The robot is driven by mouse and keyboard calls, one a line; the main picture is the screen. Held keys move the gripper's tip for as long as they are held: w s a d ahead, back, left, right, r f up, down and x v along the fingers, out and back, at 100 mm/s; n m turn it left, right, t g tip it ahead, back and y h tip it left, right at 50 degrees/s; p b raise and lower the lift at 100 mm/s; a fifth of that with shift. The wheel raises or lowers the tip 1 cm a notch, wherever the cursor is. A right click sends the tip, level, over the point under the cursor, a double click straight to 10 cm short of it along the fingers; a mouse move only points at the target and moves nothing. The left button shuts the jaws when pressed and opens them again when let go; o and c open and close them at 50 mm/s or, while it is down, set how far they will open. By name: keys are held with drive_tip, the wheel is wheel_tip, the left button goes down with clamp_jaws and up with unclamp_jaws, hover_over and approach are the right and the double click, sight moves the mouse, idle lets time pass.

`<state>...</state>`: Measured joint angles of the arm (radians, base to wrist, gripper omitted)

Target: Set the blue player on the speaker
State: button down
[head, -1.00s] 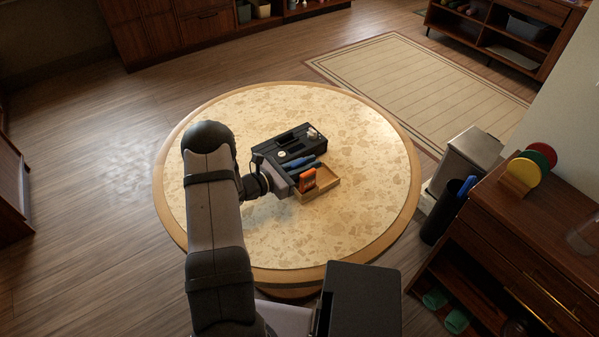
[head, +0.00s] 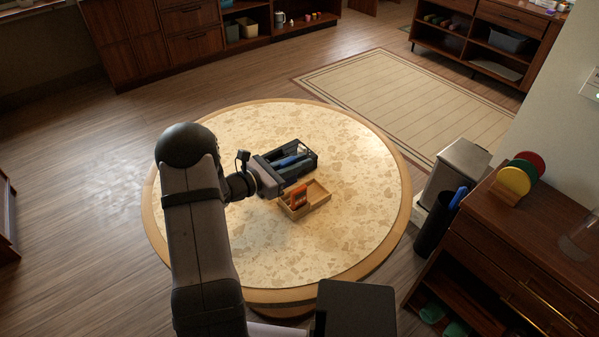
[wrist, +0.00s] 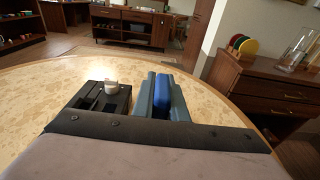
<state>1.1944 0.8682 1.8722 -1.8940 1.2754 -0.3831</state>
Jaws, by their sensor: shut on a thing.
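My gripper (head: 291,163) is shut on the blue player (wrist: 163,92), which stands out bright blue between the two grey-blue fingers in the wrist view. In the head view the player is only a small blue patch among the fingers. A black boxy unit (head: 312,159), which I take for the speaker, stands on the round table. In the wrist view it lies just left of the fingers (wrist: 118,106), with a small white piece (wrist: 112,86) on top. In the head view my gripper covers much of its near side. I cannot tell the player's height above it.
A small wooden tray (head: 319,193) with an orange item (head: 299,195) in it sits just in front of the gripper. The rest of the round table (head: 345,240) is clear. A dark cabinet (head: 530,245) with coloured discs stands at the right.

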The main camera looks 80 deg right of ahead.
drive_tip(key=shift+r, duration=1.35)
drive_tip(key=shift+d, duration=0.15)
drive_tip(key=shift+w+d+f+b, duration=0.15)
drive_tip(key=shift+d+b, duration=0.1)
drive_tip(key=shift+b, duration=0.15)
drive_tip(key=w+d+r+b, duration=0.1)
drive_tip(key=w+d+b, duration=0.2)
drive_tip(key=d+b, duration=0.2)
drive_tip(key=w+d+r+b, duration=0.2)
drive_tip(key=w+d+b, duration=0.1)
drive_tip(key=d+b, duration=0.2)
drive_tip(key=shift+d+r, duration=0.25)
drive_tip(key=shift+d, duration=1.15)
drive_tip(key=shift+f, duration=4.95)
